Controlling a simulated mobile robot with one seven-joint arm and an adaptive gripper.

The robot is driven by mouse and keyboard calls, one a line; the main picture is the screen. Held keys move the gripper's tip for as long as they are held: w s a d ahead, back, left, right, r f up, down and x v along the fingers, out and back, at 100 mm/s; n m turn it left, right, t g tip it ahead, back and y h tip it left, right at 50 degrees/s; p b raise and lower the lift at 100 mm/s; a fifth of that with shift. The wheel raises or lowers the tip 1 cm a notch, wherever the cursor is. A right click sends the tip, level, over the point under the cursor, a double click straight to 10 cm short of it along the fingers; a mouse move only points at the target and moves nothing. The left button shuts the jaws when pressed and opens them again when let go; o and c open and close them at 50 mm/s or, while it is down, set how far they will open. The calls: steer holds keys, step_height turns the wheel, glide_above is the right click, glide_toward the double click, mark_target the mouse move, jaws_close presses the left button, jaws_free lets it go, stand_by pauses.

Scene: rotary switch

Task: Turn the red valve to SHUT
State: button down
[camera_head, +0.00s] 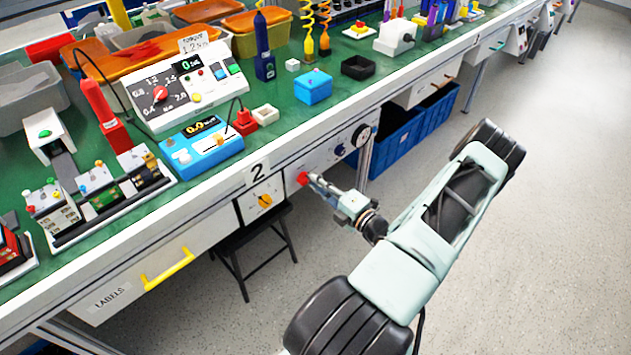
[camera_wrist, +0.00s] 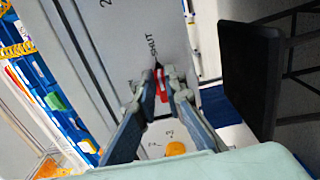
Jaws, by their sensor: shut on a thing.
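The red valve (camera_head: 303,179) is on the front panel under the bench edge, right of the number 2 label. In the wrist view the red valve (camera_wrist: 162,84) sits between my fingertips, and a dark pointed mark lies just beside it towards the printed word SHUT (camera_wrist: 151,45). My gripper (camera_head: 312,180) reaches the valve from the right in the head view. My gripper (camera_wrist: 163,88) is shut on the valve, one finger on each side. The fingers hide part of the valve and part of the lettering near it.
Black dials (camera_head: 361,135) are on the panel to the right. A black stool (camera_head: 250,238) stands below, and blue crates (camera_head: 400,137) are under the bench. The floor on the right is clear.

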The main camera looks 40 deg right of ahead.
steer(key=shift+f, duration=0.1)
steer(key=c, duration=2)
jaws_free()
steer(key=shift+s, duration=0.15)
steer(key=s, duration=0.8)
steer(key=s+d, duration=0.1)
steer(key=s, duration=0.2)
steer(key=shift+s, duration=0.4)
